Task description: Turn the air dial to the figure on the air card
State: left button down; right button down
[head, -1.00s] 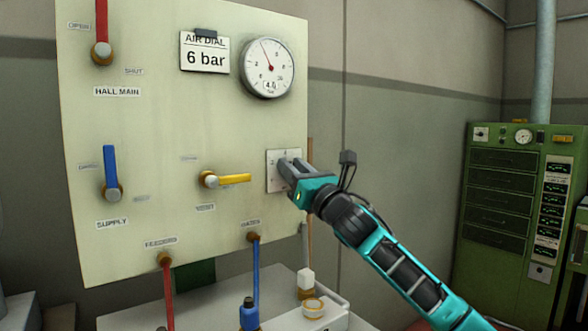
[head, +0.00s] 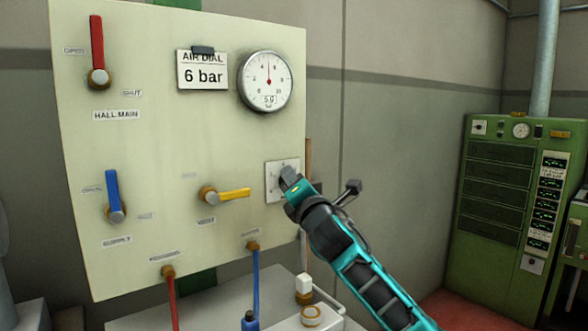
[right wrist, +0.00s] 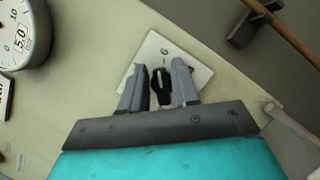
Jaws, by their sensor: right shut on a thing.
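The air card (head: 203,76) is clipped to the pale panel and reads "AIR DIAL 6 bar". The round gauge (head: 266,82) beside it has its red needle pointing straight up, and its small window shows 5.0. The gauge also shows partly in the right wrist view (right wrist: 22,35). Below the gauge is a white square plate (head: 272,184) with a black knob (right wrist: 160,88) on it. My right gripper (head: 287,177) is shut on this knob, one grey finger on each side. In the head view the gripper hides the knob. My left gripper is not in view.
The panel (head: 150,150) also carries a red lever (head: 97,45), a blue lever (head: 112,192) and a yellow lever (head: 233,194). Red and blue pipes run down below. A green cabinet (head: 490,240) stands at the right, clear of my arm.

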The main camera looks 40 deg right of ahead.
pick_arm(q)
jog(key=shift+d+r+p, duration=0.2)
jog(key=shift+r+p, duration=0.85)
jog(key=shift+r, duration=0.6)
pick_arm(e)
jog(key=shift+m+g+h, duration=0.3)
jog(key=shift+m+g, duration=0.3)
jog(key=shift+m, duration=0.8)
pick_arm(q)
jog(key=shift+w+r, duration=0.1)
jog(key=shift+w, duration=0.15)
pick_arm(e)
jog(key=shift+f, duration=0.1)
jog(key=c, duration=1.1)
grip_release()
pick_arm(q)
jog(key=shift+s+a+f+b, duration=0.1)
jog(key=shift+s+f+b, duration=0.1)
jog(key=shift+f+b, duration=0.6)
pick_arm(e)
jog(key=shift+v, duration=6.45)
